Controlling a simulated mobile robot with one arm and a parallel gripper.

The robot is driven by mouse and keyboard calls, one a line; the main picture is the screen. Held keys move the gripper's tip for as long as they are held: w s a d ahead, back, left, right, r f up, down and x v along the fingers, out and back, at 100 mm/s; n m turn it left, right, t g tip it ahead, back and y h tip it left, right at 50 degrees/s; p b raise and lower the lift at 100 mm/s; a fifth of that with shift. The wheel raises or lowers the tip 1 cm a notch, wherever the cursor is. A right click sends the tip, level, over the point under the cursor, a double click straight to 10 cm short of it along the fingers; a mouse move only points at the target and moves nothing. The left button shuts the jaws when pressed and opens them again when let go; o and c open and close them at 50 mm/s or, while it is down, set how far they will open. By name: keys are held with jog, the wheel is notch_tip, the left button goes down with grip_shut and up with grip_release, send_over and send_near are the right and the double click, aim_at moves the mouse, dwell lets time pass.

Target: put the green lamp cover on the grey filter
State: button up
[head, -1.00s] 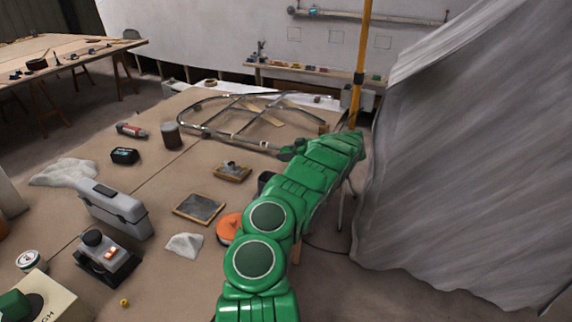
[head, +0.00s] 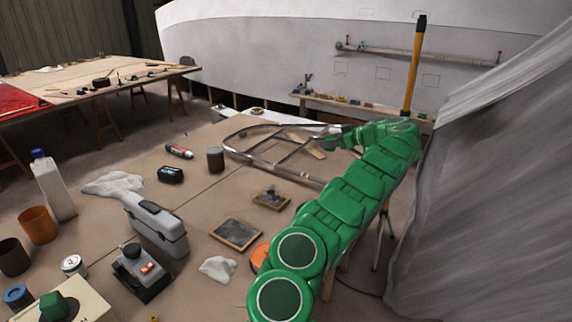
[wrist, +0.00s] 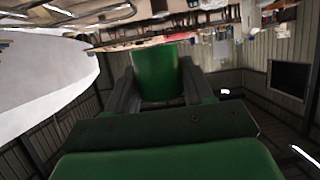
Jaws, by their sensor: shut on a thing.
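The green lamp cover (wrist: 157,75) is a plain green cylinder in the wrist view. My gripper (wrist: 157,88) is shut on it, with one grey finger on each side. In the head view my arm reaches over the far right of the bench, and its end is small and partly hidden, so the cover is not clear there. I cannot tell for sure which thing is the grey filter. A flat dark grey panel in a wooden frame (head: 236,233) lies on the bench, well apart from my gripper, and may be it.
A smaller framed piece (head: 271,198) with something on it lies nearby. A grey case (head: 157,225), a white cloth (head: 218,268), a dark cylinder (head: 215,159) and a metal frame (head: 255,150) are on the bench. A grey sheet (head: 490,190) hangs at right.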

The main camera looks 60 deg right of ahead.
jog(key=w+a+f+n+y, duration=0.1)
jog(key=w+a, duration=0.7)
jog(key=w, duration=0.3)
jog(key=w+a+f+n+y, duration=0.1)
jog(key=w+a+y, duration=0.1)
jog(key=w+a, duration=0.8)
jog(key=w+a+f+n+g+y, duration=0.1)
jog(key=w+a, duration=0.5)
jog(key=a, duration=0.5)
jog(key=w+a+f+n+g+y, duration=0.1)
jog(key=w+a+n+y, duration=0.1)
jog(key=w+a, duration=0.5)
jog(key=w+a+f+n+y, duration=0.1)
jog(key=w+a, duration=0.5)
jog(key=a, duration=1)
jog(key=shift+w+a+f+n+g+y, duration=0.15)
jog(key=shift+w+n+g+y, duration=0.2)
jog(key=shift+n+y, duration=0.2)
jog(key=s+a+n+g+y, duration=0.2)
jog(key=a+n+g, duration=0.1)
jog(key=a, duration=1.7)
jog(key=s+a+n+g+y, duration=0.2)
jog(key=a+n+g, duration=0.1)
jog(key=a, duration=1.6)
send_over(14, 292)
jog(key=shift+s+f, duration=0.15)
jog(key=shift+f, duration=6.55)
